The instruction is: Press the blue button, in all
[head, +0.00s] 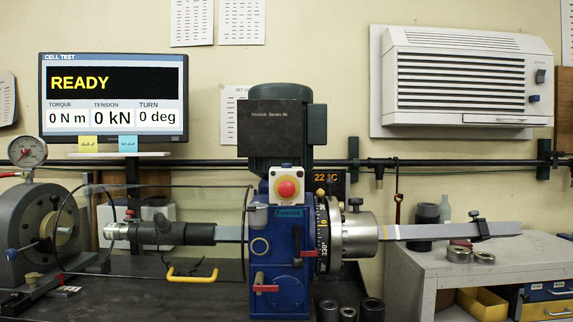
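A small blue button (533,98) shows on the right side of the white wall-mounted louvred unit (460,75), just below a dark switch (540,76). It is too small to tell whether it is pressed in. No other clear blue button shows, though a blue-tipped lever or knob (12,253) sits on the grey machine at the far left. My gripper is not in view.
A blue machine (280,262) with a red stop button (287,188) stands mid-bench, a long grey bar (440,231) reaching right. A screen (113,95) reads READY with zero values. A grey side bench (415,272) stands below the wall unit.

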